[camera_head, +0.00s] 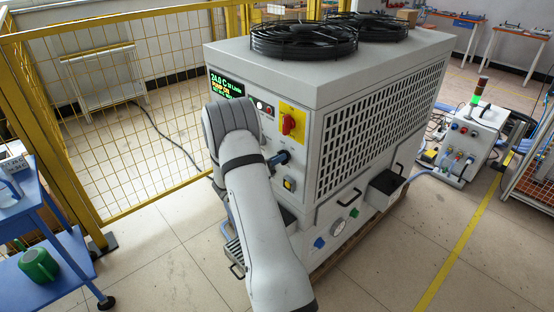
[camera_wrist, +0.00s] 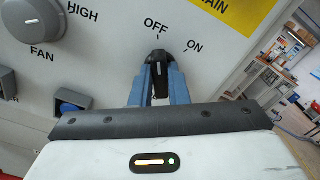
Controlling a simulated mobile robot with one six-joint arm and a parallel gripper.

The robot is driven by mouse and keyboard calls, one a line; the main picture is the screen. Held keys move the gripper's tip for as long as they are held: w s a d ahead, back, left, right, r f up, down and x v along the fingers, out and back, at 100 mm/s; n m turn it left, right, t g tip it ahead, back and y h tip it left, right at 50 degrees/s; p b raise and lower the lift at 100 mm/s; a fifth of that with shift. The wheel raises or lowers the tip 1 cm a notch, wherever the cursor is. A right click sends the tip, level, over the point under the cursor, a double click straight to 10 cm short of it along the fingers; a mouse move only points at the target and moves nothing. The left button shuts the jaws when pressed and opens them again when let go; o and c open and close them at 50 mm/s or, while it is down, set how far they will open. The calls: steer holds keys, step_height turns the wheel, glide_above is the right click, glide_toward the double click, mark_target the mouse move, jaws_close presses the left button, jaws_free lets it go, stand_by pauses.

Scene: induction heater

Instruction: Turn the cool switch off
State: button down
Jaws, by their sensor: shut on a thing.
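A black rotary switch (camera_wrist: 158,58) sits on the pale front panel, with OFF printed above it and ON to its upper right. Its own name label is not visible, so I cannot confirm it is the cool switch. My gripper (camera_wrist: 159,75) has its two blue fingers closed around this knob, one on each side. The knob looks roughly upright, close to the OFF mark; its exact pointer direction is partly hidden by the fingers. In the head view my gripper (camera_head: 281,160) is at the chiller's front panel, below the red main switch (camera_head: 289,124).
The fan knob (camera_wrist: 38,41), marked HIGH, is to the left. A blue button (camera_wrist: 70,103) is at the lower left. The yellow main plate (camera_wrist: 232,12) is above right. The cabinet's lit display (camera_head: 227,87) is at its upper left. A yellow mesh fence (camera_head: 110,120) stands to the left.

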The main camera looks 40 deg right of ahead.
steer(key=c, duration=1.4)
jaws_free()
steer(key=a, duration=0.8)
steer(key=shift+s+b, duration=0.3)
steer(key=shift+b, duration=0.1)
